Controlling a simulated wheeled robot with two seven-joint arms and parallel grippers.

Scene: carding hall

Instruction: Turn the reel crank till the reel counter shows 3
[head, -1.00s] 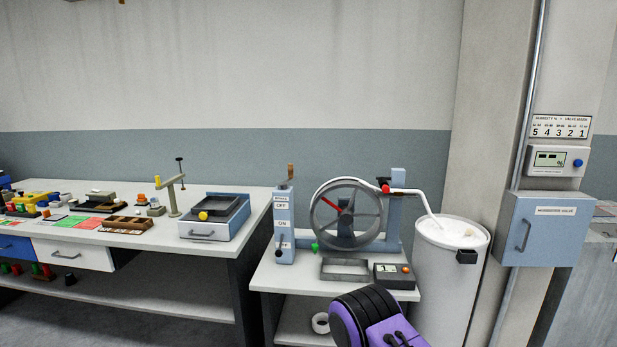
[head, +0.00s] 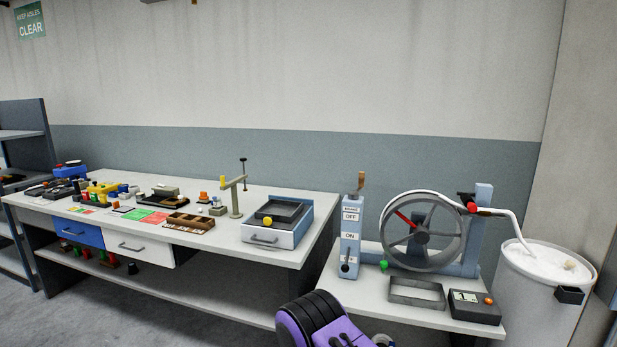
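The reel (head: 424,266), a grey spoked wheel with one red spoke, stands upright on the right-hand table. A green knob (head: 383,265) shows at its lower left; I cannot tell whether it is the crank's handle. The counter (head: 478,310), a dark box with an orange button, sits in front of the reel and its small display reads 1. A purple and black arm part of mine shows at the bottom edge, in front of the tables. Neither gripper's fingers can be seen.
A blue switch box (head: 349,236) marked OFF and ON stands left of the reel. A grey open frame (head: 417,297) lies before the reel. A white bin (head: 540,310) stands to the right. A long white bench (head: 150,221) with many small items extends left.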

